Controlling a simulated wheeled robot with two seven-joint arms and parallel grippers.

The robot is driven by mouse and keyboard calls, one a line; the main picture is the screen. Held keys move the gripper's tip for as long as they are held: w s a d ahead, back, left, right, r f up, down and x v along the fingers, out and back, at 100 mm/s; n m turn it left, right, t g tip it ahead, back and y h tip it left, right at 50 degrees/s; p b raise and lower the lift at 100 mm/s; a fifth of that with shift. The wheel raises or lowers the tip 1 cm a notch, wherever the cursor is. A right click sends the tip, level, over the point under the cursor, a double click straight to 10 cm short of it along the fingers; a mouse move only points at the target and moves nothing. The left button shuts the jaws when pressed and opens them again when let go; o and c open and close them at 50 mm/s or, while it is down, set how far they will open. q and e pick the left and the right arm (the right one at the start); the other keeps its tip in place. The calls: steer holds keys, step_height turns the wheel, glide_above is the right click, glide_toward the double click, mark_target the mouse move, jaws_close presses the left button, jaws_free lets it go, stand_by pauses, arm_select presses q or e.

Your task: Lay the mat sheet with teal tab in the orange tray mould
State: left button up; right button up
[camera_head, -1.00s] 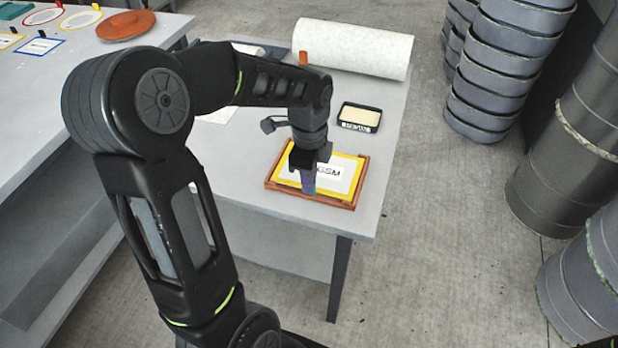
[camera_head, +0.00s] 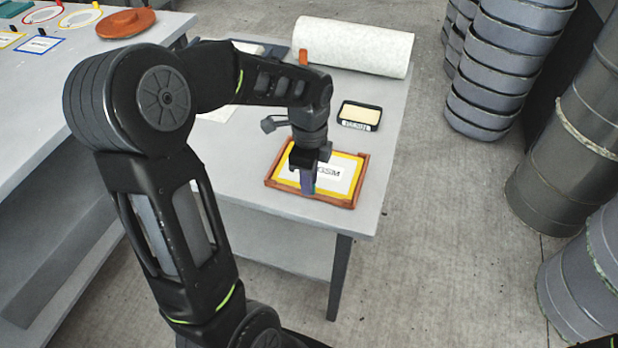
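The orange tray mould (camera_head: 357,184) lies on the grey table near its front right corner. A mat sheet with a yellow border and a white lettered middle (camera_head: 345,176) lies within the tray's rim; whether it is flat on the tray floor all over is too small to tell. My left gripper (camera_head: 308,186) points down over the left middle of the sheet and covers part of it. Its narrow fingers look purplish with a teal streak, and a separate teal tab cannot be made out. Whether the fingers are apart or closed is unclear. My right gripper is out of view.
A black-rimmed box with a cream top (camera_head: 360,115) stands behind the tray. A white roll (camera_head: 353,47) lies at the table's back. Another table (camera_head: 45,105) at left holds framed sheets and an orange round mould (camera_head: 126,23). Stacked drums stand at right.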

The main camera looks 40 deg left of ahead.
arm_select(q)
steer(key=shift+o, duration=1)
step_height(320, 180, up, 8)
steer(key=shift+f, duration=0.1)
stand_by(0.6)
